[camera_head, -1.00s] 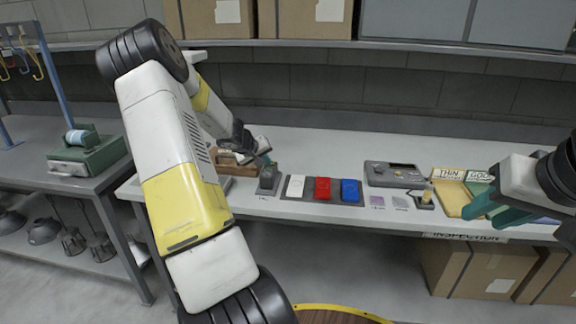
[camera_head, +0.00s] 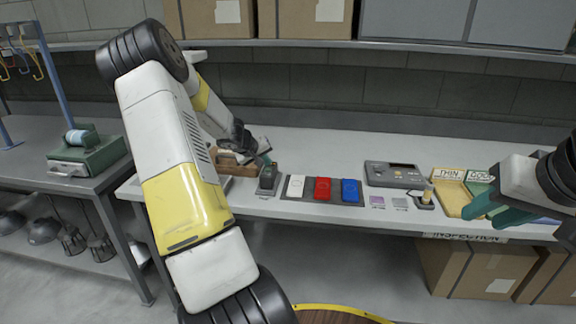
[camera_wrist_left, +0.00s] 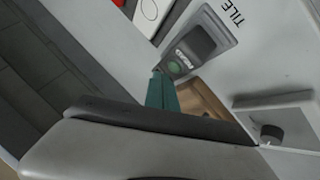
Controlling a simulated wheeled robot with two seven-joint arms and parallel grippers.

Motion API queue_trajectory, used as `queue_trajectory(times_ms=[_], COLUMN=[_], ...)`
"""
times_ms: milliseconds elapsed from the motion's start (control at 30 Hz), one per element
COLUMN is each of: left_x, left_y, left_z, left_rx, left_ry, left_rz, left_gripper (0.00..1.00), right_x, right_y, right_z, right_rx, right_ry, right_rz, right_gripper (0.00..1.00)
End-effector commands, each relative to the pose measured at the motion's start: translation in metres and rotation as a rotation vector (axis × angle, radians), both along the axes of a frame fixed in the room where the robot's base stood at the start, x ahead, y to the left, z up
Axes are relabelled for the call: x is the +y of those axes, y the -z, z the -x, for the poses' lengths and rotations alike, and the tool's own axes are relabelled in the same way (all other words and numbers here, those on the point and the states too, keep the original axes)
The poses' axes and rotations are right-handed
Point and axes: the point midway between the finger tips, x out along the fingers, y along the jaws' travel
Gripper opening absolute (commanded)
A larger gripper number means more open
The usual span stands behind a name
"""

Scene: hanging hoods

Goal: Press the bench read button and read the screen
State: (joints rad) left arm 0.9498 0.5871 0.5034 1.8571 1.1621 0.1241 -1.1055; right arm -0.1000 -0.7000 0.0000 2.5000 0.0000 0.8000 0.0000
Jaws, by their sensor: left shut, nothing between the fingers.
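The read unit (camera_head: 268,179) is a small dark block on the bench with a tilted face. In the left wrist view its green button (camera_wrist_left: 174,67) has a READ label, beside a dark raised block (camera_wrist_left: 194,42). I cannot make out any reading on it. My left gripper (camera_head: 265,160) is shut and empty, just behind the unit. In the left wrist view its teal fingers (camera_wrist_left: 158,75) end right beside the button; I cannot tell whether they touch it. My right gripper (camera_head: 490,212) is open over the bench's right part, with no object seen in it.
White (camera_head: 295,186), red (camera_head: 322,188) and blue (camera_head: 350,190) blocks sit on a dark mat right of the unit. A grey device (camera_head: 393,175) and THIN-labelled tray (camera_head: 450,190) stand further right. A wooden holder (camera_head: 232,165) is partly behind my left arm.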

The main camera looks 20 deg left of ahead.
Motion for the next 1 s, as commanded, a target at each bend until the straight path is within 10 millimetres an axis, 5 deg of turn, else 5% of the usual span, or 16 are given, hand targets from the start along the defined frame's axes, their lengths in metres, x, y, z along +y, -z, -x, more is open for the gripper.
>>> queue_trajectory(times_ms=[1000], left_x=[-0.0002], left_y=[0.0085], left_z=[0.0001], left_rx=[0.000], left_ry=[0.000], left_rz=[0.000], left_gripper=[0.00], right_x=[0.0000], right_y=[0.0000], right_z=[0.0000], right_rx=[0.000], right_ry=[0.000], right_rz=[0.000], right_gripper=[0.36])
